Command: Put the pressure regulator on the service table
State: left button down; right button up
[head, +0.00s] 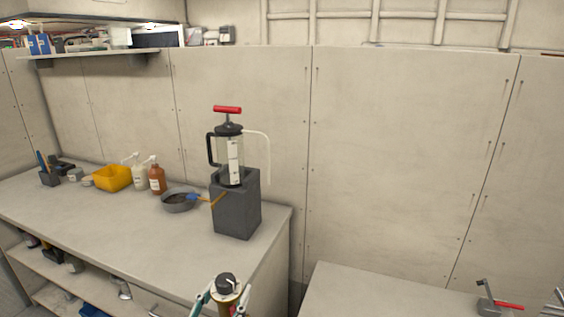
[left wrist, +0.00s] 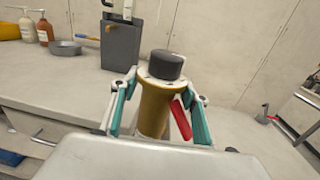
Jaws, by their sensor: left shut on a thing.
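The pressure regulator has a brass-coloured body and a black knob on top; it shows at the bottom of the head view (head: 227,285) and large in the left wrist view (left wrist: 154,107). A red part shows at its side (left wrist: 181,119). My left gripper (head: 222,298) is shut on its body, with teal fingers on both sides (left wrist: 158,100). The regulator is roughly upright, in front of the long bench (head: 130,238). A lower pale table top (head: 370,292) stands at bottom right. I cannot tell from looks which surface is the service table. My right gripper is out of view.
A dark block with a hand pump (head: 237,205) stands at the bench's right end. A grey pan (head: 178,205), bottles (head: 157,180) and a yellow bin (head: 112,178) stand to its left. A red-handled tool (head: 508,305) sits at the right table; its left part is clear.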

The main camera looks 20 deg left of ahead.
aim_at(125, 230)
jog(key=j, duration=1.65)
